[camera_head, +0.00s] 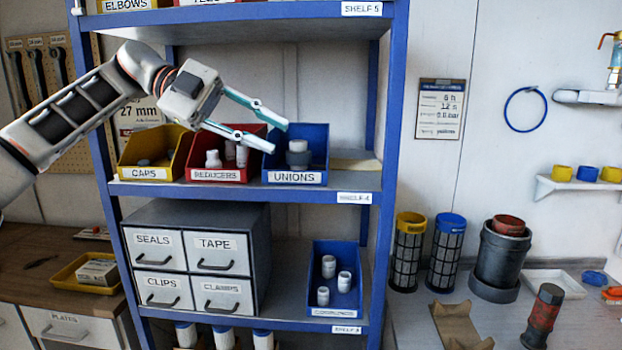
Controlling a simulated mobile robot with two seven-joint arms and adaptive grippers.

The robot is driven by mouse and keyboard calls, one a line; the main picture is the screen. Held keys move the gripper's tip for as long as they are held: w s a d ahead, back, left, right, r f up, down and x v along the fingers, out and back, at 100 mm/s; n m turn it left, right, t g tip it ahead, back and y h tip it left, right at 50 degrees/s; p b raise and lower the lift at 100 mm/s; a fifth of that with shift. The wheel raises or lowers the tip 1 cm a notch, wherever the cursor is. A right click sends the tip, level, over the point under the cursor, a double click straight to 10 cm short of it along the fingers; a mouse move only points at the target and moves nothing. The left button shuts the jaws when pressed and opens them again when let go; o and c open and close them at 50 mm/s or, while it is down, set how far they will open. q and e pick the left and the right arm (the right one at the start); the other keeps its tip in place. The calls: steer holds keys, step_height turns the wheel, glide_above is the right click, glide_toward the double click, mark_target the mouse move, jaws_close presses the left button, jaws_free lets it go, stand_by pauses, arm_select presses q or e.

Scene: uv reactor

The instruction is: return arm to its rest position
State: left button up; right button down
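My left gripper (279,137) reaches in from the left in front of the blue shelf unit, at the height of shelf 4. Its two teal-tipped fingers are spread apart with nothing between them. The fingertips appear in front of the red REDUCERS bin (229,175) and beside the blue UNIONS bin (312,140); I cannot tell how far from them they are. My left arm (75,112) stretches across the upper left. My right gripper is not in view.
The yellow CAPS bin (147,173) stands on shelf 4 (352,198). A grey drawer cabinet (196,269) and a blue couplings bin (343,312) stand below. A bench with filter cartridges (446,252) is at right. A wooden counter (30,245) is at left.

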arm_select(q)
steer(key=d+f+n+t+h, duration=0.1)
steer(key=d+f+h, duration=0.35)
steer(key=f, duration=0.45)
steer(key=d+f+h, duration=0.4)
steer(key=d+f, duration=0.2)
steer(key=f, duration=0.3)
steer(key=w+a+f+n+t+y, duration=0.1)
steer(key=a+f+n+t+y, duration=0.15)
steer(key=f+n+t, duration=0.65)
steer(key=a+f+n+t+y, duration=0.2)
steer(key=a+f+n+t, duration=0.2)
steer(key=f+n+t, duration=0.5)
steer(key=s+a+f+n+y, duration=0.2)
steer(key=a+f+y, duration=0.15)
steer(key=f, duration=0.35)
steer(key=s+a+f+n+y, duration=0.2)
steer(key=f+y, duration=0.2)
steer(key=f, duration=0.3)
steer(key=s+a+f+n+g+y, duration=0.2)
steer(key=s+a+f, duration=0.4)
steer(key=s+f, duration=0.5)
steer(key=s+a+f+n+g+y, duration=0.2)
steer(key=s+a+f+g+y, duration=0.2)
steer(key=s+a+f, duration=0.3)
steer(key=s+f+y, duration=0.1)
steer(key=s+f, duration=0.4)
steer(key=shift+s+a+f+g, duration=0.15)
steer(key=shift+s+f+g, duration=0.05)
steer(key=shift+s+g, duration=0.1)
